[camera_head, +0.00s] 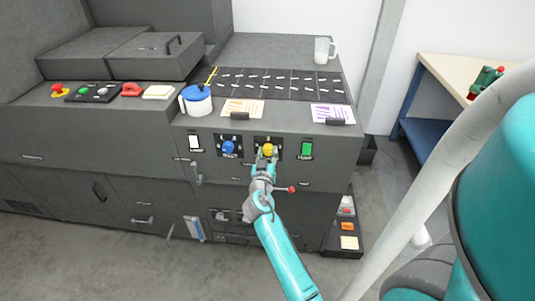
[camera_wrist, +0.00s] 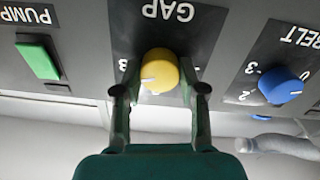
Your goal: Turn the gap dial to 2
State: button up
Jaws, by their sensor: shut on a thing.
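The gap dial is a round yellow knob (camera_head: 268,149) on the front of the dark grey machine. In the wrist view the yellow gap dial (camera_wrist: 158,68) sits under the word GAP, which appears upside down. A white pointer line on the dial points to the left in that view. My gripper (camera_head: 266,160) reaches up to the dial from below. In the wrist view my gripper (camera_wrist: 159,88) has one finger on each side of the dial and is shut on it. The scale numbers around the dial are mostly hidden or cut by the fingers.
A blue belt dial (camera_head: 228,147) is left of the gap dial, and a green pump button (camera_head: 307,149) is right of it. A lever with a red knob (camera_head: 291,189) sticks out below. A blue-lidded pot (camera_head: 196,99) and glass mug (camera_head: 324,50) stand on top.

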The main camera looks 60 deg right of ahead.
jog(key=n, duration=1.4)
jog(key=shift+n, duration=0.3)
dwell(0.4)
jog(key=o, duration=1.1)
jog(key=shift+o, duration=0.2)
jog(key=v, duration=1.2)
jog(key=shift+f, duration=0.2)
